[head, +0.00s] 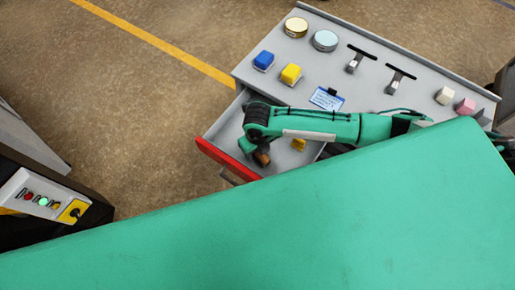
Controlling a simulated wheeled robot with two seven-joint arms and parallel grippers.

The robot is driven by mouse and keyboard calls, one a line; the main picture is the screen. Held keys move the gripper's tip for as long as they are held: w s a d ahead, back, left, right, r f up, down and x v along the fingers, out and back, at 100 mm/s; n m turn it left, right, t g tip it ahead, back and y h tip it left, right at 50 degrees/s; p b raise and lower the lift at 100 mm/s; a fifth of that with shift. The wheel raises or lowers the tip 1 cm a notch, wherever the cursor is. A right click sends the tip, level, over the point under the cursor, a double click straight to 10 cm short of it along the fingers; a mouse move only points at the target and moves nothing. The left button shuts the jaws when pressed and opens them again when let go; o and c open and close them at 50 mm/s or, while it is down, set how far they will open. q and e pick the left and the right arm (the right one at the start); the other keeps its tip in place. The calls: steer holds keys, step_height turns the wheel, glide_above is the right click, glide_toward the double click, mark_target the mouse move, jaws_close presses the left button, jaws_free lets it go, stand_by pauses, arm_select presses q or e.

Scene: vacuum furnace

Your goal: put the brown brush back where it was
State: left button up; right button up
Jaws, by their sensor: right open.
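A brown piece (262,158), likely the brown brush, shows in the head view in an open drawer with a red front edge (228,158). Most of it is hidden by my right gripper (254,150), which is over the drawer right beside it. My right gripper is open; its fingers are small and partly hidden, and I cannot tell whether they touch the brown piece. My left gripper is not in view.
A control panel (43,197) stands at left. Large green surface covers the foreground.

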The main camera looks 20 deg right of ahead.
step_height(320, 180, up, 12)
steer(key=b, duration=0.1)
steer(key=shift+r, duration=0.15)
stand_by(0.3)
steer(key=shift+s, duration=0.1)
stand_by(0.4)
